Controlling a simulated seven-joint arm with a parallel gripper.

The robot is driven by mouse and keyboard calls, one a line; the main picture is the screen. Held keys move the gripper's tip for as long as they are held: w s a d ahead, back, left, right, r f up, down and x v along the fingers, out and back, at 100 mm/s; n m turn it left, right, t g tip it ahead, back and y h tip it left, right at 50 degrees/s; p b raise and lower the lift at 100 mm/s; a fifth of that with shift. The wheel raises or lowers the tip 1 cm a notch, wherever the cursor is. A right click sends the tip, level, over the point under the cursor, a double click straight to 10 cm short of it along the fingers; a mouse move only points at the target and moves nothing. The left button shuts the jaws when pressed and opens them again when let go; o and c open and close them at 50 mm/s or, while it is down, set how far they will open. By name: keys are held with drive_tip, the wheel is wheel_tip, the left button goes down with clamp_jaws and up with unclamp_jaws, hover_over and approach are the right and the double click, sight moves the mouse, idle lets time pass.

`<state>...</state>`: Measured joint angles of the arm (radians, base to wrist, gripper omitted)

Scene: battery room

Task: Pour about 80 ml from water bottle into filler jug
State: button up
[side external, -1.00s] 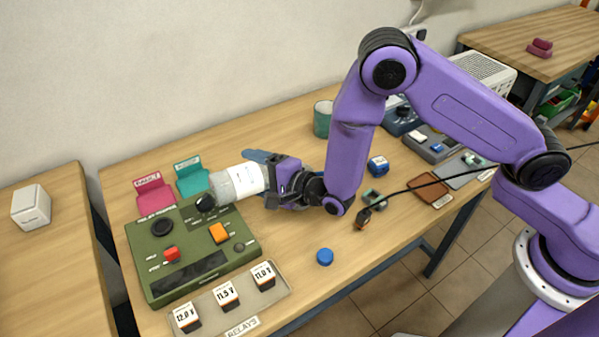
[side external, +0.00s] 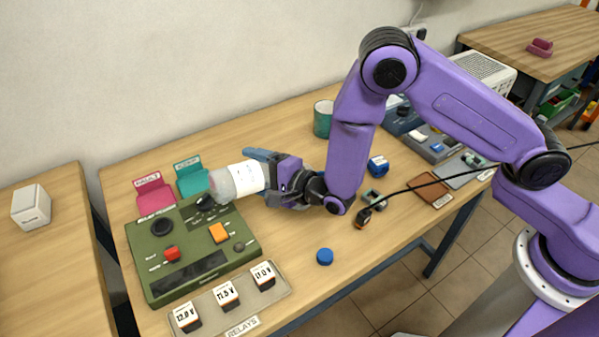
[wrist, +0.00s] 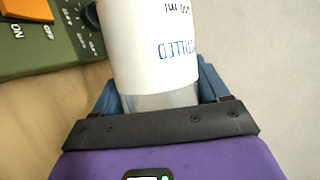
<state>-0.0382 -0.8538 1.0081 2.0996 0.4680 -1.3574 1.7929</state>
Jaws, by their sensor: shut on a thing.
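The water bottle (side external: 245,178) is clear with a white label, lying nearly level in the air with its far end to the left. In the wrist view the bottle (wrist: 155,45) shows blue label text and a clear lower part. My gripper (side external: 272,175) is shut around the bottle's right end; its blue fingers flank the bottle in the wrist view (wrist: 157,100). The bottle's far end is over or near the back of the green panel box; its mouth is not clear. A teal open-topped vessel (side external: 322,122) stands behind my wrist; I cannot tell whether it is the filler jug.
The green panel box (side external: 185,278) has knobs and buttons. A relay tray (side external: 208,312) lies in front of it. Pink (side external: 154,194) and teal (side external: 192,180) holders stand behind. A blue cap (side external: 325,257) lies in clear table space. A black cable (side external: 415,187) crosses the right side.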

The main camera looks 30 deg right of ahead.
drive_tip(key=shift+r, duration=0.1)
idle(0.4)
drive_tip(key=f+n, duration=0.1)
drive_tip(key=f+n+h, duration=0.1)
drive_tip(key=shift+a+f+n+g, duration=0.3)
drive_tip(key=shift+f+g, duration=0.05)
drive_tip(key=shift+g, duration=0.05)
drive_tip(key=shift+a+r+n+h, duration=0.15)
drive_tip(key=shift+a+n+h, duration=0.15)
drive_tip(key=shift+h, duration=0.1)
drive_tip(key=shift+n, duration=0.3)
drive_tip(key=shift+s+d+r+n+g+h, duration=0.15)
drive_tip(key=shift+n+g+h, duration=0.15)
drive_tip(key=shift+n+h, duration=0.25)
drive_tip(key=shift+r, duration=0.1)
idle(0.9)
